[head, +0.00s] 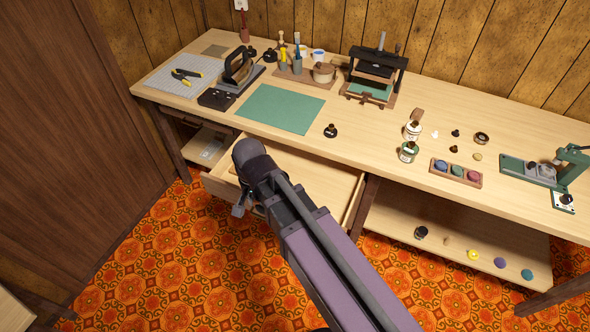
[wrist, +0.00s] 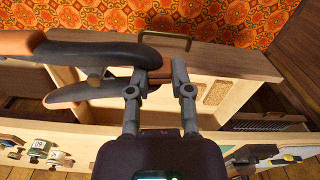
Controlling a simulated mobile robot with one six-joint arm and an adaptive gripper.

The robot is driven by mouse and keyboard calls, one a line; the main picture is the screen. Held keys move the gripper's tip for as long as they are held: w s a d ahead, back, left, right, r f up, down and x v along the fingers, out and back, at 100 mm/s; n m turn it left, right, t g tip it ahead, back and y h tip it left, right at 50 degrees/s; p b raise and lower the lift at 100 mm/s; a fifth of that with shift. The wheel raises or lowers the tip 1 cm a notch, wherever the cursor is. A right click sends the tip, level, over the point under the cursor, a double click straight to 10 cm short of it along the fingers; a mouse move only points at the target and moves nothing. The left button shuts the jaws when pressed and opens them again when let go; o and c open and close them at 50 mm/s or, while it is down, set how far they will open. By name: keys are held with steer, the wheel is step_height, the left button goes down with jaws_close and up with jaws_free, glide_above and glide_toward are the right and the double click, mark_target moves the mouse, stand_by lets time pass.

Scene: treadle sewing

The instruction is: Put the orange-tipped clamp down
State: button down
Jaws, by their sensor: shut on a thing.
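The orange-tipped clamp (wrist: 100,50) shows in the wrist view as two dark curved arms with orange ends at the left. My gripper (wrist: 160,76) is shut on a brownish part of it at its right end. The clamp is held over the open drawer (wrist: 235,65), with its orange ends sticking out to the left. I cannot tell how high above the drawer it is. In the head view my arm covers the clamp and most of my gripper, above the left part of the pulled-out drawer (head: 335,183).
The drawer has a front handle (wrist: 165,37) and a cork-coloured patch (wrist: 216,93) inside. A lower shelf (head: 400,218) lies to the right.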

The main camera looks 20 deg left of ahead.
steer(key=shift+s+a, duration=0.15)
steer(key=shift+s, duration=0.05)
steer(key=shift+w+a+f, duration=0.1)
steer(key=shift+w+f, duration=0.1)
steer(key=shift+w, duration=0.2)
steer(key=w+f+m+b, duration=0.1)
steer(key=w+f+b, duration=0.4)
steer(key=w, duration=0.8)
steer(key=m+b, duration=0.1)
steer(key=b, duration=0.2)
glide_above(297, 181)
steer(key=s, duration=0.2)
steer(key=shift+w+d+f, duration=0.1)
steer(key=shift+d+f, duration=0.1)
steer(key=shift+f, duration=0.4)
steer(key=shift+w+d+f, duration=0.1)
steer(key=shift+d+f, duration=0.05)
steer(key=shift+f, duration=0.45)
step_height(297, 181, down, 6)
steer(key=b, duration=0.6)
steer(key=shift+f, duration=0.15)
steer(key=shift+f+b, duration=1.9)
